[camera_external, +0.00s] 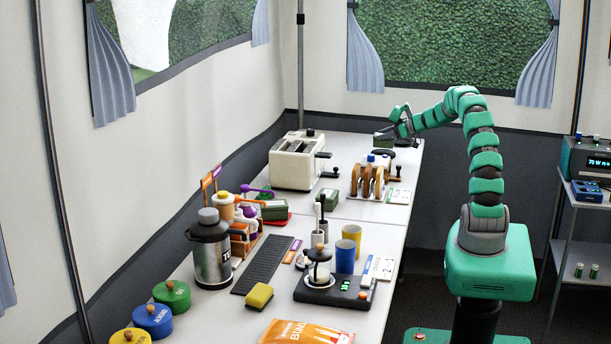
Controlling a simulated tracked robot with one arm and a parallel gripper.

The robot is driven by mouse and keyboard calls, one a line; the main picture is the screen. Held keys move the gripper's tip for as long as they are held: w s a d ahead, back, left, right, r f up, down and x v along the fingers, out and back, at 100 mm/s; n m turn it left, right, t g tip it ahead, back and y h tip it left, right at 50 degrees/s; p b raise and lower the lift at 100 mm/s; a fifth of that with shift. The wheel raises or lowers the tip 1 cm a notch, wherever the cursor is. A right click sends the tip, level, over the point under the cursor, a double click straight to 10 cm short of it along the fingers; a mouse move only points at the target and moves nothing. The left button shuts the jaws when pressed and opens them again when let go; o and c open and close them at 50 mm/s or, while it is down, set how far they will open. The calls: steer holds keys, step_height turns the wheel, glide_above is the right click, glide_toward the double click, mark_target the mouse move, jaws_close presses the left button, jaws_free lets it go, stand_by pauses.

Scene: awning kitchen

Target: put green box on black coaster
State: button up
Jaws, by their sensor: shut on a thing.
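My gripper (392,129) is at the far end of the table, shut on a small dark green box (382,140). The box is at or just above the table top; I cannot tell if it touches. A flat black round thing, likely the black coaster (383,153), lies just in front of the held box, partly behind the toast rack. Another dark green box (329,198) stands mid-table, in front of the toaster. A third green box (273,210) sits on a red mat (281,219) further left.
A cream toaster (293,165) stands left of my gripper, and a toast rack (369,181) with brown slices stands in front. A kettle (211,252), jars, blue and yellow cups (345,256) and a black scale (336,290) fill the near table.

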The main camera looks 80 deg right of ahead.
step_height(320, 180, down, 3)
steer(key=shift+r+b, duration=0.1)
steer(key=shift+b, duration=0.55)
steer(key=o, duration=1.1)
steer(key=shift+c, duration=0.2)
steer(key=p+v, duration=0.4)
steer(key=v, duration=0.8)
steer(key=shift+r, duration=0.15)
